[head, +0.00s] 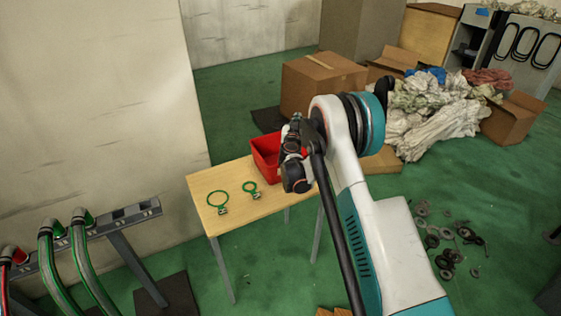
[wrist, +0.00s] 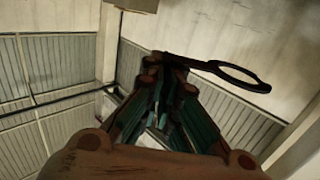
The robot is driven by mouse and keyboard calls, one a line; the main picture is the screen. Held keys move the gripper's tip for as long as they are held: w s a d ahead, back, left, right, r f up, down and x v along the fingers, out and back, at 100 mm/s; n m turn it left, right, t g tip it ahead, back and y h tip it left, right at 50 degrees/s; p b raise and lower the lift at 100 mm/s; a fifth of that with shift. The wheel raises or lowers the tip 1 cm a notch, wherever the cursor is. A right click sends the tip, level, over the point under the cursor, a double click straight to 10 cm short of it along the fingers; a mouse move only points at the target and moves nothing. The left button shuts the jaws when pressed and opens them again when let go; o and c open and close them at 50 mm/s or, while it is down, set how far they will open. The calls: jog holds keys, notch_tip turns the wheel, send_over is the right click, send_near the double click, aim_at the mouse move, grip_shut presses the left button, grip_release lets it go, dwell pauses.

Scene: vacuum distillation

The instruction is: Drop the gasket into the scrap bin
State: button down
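In the wrist view my gripper (wrist: 168,64) has its fingers closed together at the tips. A dark flat ring with a narrow tab, the gasket (wrist: 243,76), sticks out to the right from the fingertips, its tab between them. The gasket cannot be made out in the head view. The red scrap bin (head: 265,155) stands at the back right of the wooden table, partly hidden behind the end of my arm. In the head view my arm's end is in front of the bin; its height above the bin is hard to judge.
Two green rings with small metal parts, a larger one (head: 218,199) and a smaller one (head: 251,188), lie on the table (head: 235,222). Hoses on a rail (head: 110,217) stand at the left. Cardboard boxes (head: 308,84) and a cloth heap (head: 437,118) lie behind.

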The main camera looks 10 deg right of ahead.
notch_tip(320, 180, down, 4)
jog(key=shift+f+b, duration=0.25)
jog(key=shift+b, duration=0.55)
jog(key=c, duration=1.7)
grip_release()
jog(key=v, duration=1.2)
